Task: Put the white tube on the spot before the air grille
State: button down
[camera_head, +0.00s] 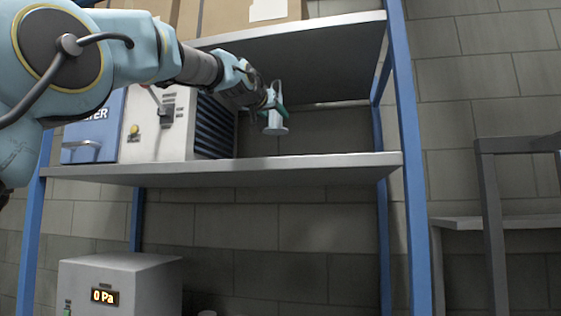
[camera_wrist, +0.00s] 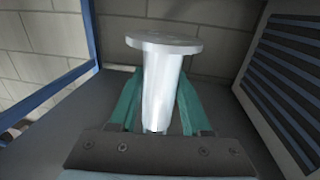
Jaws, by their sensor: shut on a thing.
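The white tube (camera_head: 274,123), with a flat round flange at one end, is held by my gripper (camera_head: 272,104) above the middle shelf. In the head view the flange points down and is clear of the shelf surface. In the wrist view the tube (camera_wrist: 162,85) sits between the two green fingers of my gripper (camera_wrist: 160,105). The air grille (camera_head: 214,127) is the dark slatted side of a white and blue unit, to the left of the tube. It also shows at the right in the wrist view (camera_wrist: 285,85). I cannot make out a marked spot on the shelf.
The middle shelf (camera_head: 300,166) has free room right of the grille. An upper shelf (camera_head: 300,27) carrying boxes hangs above, and blue posts (camera_head: 408,150) stand at the sides. A box with a 0 Pa display (camera_head: 120,290) stands below. A grey frame (camera_head: 490,200) is at right.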

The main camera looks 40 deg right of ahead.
notch_tip(320, 180, down, 9)
jog(key=shift+r, duration=0.15)
dwell(0.4)
jog(key=shift+c, duration=1.8)
grip_release()
jog(key=shift+f+b, duration=0.2)
jog(key=shift+b, duration=0.1)
jog(key=shift+r, duration=0.15)
jog(key=shift+s+a, duration=0.15)
jog(key=shift+a, duration=0.15)
jog(key=b+v, duration=0.9)
jog(key=v, duration=0.2)
jog(key=shift+a, duration=0.2)
